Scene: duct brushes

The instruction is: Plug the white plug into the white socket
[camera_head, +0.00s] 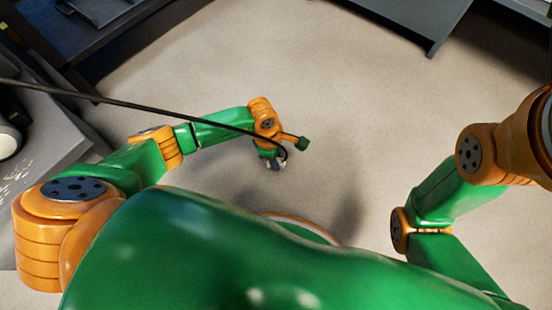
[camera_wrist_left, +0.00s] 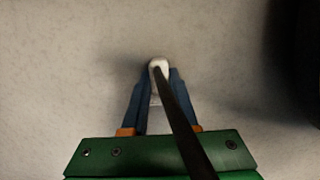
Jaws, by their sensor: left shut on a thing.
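My left gripper (camera_head: 275,163) hangs over the bare floor near the middle of the head view. In the left wrist view its two dark blue fingers (camera_wrist_left: 156,95) are shut on the white plug (camera_wrist_left: 158,67). A black cable (camera_wrist_left: 182,120) runs from the plug toward the bottom of that view. In the head view the black cable (camera_head: 120,101) stretches to the left edge, and the plug is too small to make out clearly. I cannot make out the white socket in either view. My right arm shows at the right, but its gripper is out of view.
A grey surface (camera_head: 50,125) at the left bears a round white and dark object (camera_head: 8,140) and white flecks. Dark furniture (camera_head: 100,35) stands at the upper left, and a grey table (camera_head: 400,18) at the upper right. The floor (camera_head: 350,100) between them is clear.

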